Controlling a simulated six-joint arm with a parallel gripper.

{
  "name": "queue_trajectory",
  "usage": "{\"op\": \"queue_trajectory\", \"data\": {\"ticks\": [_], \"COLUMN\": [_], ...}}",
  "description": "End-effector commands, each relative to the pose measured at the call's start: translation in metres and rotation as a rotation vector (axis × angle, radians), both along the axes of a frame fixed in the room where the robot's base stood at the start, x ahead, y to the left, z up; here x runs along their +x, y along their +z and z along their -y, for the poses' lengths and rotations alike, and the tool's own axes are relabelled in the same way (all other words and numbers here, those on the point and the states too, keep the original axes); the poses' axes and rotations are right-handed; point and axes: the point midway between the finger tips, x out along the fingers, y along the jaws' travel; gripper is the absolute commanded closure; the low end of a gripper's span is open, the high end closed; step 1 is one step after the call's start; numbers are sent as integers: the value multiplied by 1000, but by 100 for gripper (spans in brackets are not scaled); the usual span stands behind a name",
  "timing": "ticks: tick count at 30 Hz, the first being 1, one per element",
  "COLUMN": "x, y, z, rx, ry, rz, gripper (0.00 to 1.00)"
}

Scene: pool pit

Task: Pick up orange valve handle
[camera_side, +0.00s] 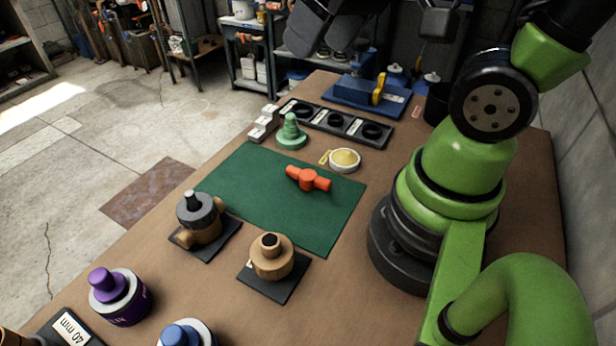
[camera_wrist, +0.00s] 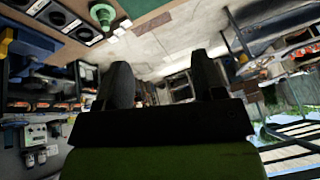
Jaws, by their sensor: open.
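The orange valve handle (camera_side: 309,179) lies on the green mat (camera_side: 250,198) in the side view, near the mat's far right part. It has a round hub with an arm to each side. My gripper (camera_side: 345,42) is at the top of the side view, raised well above the table and away from the handle. In the wrist view, my gripper (camera_wrist: 166,82) shows two dark fingers spread apart with nothing between them. The handle does not show in the wrist view.
A green stepped cone (camera_side: 291,133) and a dish of yellow material (camera_side: 344,159) stand by the mat's far edge. A tray with black rings (camera_side: 338,124) lies behind. Grey (camera_side: 200,217) and tan (camera_side: 272,257) valve bodies stand at the near side. The mat around the handle is clear.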

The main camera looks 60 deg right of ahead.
Motion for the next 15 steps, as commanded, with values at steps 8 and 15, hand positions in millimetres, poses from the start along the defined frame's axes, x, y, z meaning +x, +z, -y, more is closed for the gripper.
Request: {"op": "queue_trajectory", "data": {"ticks": [8,15], "x": [39,42], "y": [-86,-154], "z": [25,38], "rx": [-164,-210], "ry": [243,447], "rz": [-251,-398], "gripper": [37,37]}}
